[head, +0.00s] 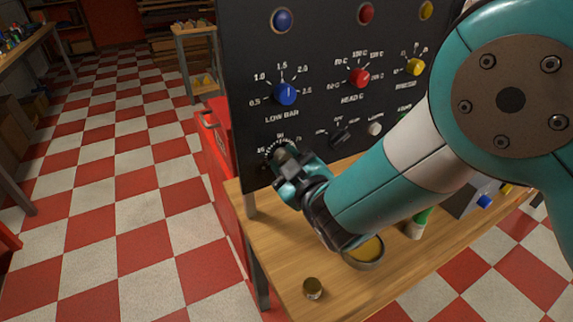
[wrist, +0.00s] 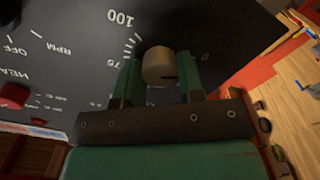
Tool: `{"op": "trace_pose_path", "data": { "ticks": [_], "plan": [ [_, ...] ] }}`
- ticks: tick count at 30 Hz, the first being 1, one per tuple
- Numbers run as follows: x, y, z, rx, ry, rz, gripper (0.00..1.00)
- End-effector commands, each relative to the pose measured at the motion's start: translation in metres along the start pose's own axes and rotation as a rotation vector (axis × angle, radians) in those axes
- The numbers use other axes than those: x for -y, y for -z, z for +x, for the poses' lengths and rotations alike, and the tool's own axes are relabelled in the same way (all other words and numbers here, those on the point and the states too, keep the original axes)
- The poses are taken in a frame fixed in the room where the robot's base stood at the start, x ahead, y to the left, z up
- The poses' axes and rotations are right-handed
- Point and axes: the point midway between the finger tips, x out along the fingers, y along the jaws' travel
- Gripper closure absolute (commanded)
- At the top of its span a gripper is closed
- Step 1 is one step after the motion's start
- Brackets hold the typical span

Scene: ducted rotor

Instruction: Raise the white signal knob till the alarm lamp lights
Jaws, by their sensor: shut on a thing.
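The off-white signal knob (wrist: 158,66) sits between the two green fingers of my gripper (wrist: 160,78) in the wrist view, with a dark pointer mark on its side. Dial marks including 75 and 100 curve beside it. In the head view my gripper (head: 284,160) is at the lower-left dial of the black panel (head: 240,60), shut on the knob, which it mostly hides. Three round lamps line the panel's top: blue (head: 282,19), red (head: 366,13) and yellow (head: 427,9). I cannot tell which is the alarm lamp, and none clearly glows.
Blue (head: 286,93), red (head: 359,78) and yellow (head: 415,67) knobs sit above my gripper. A black selector (head: 340,136) and small white knob (head: 375,129) are to its right. A wooden bench (head: 275,246) below holds a bowl (head: 364,262) and small jar (head: 313,288).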

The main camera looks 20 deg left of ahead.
Motion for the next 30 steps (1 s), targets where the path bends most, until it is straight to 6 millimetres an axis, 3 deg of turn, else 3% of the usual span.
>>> {"op": "trace_pose_path", "data": {
  "ticks": [30],
  "plan": [
    [0.0004, -0.0026, -0.0001, -0.004, -0.001, 0.832, 0.88]
  ]
}}
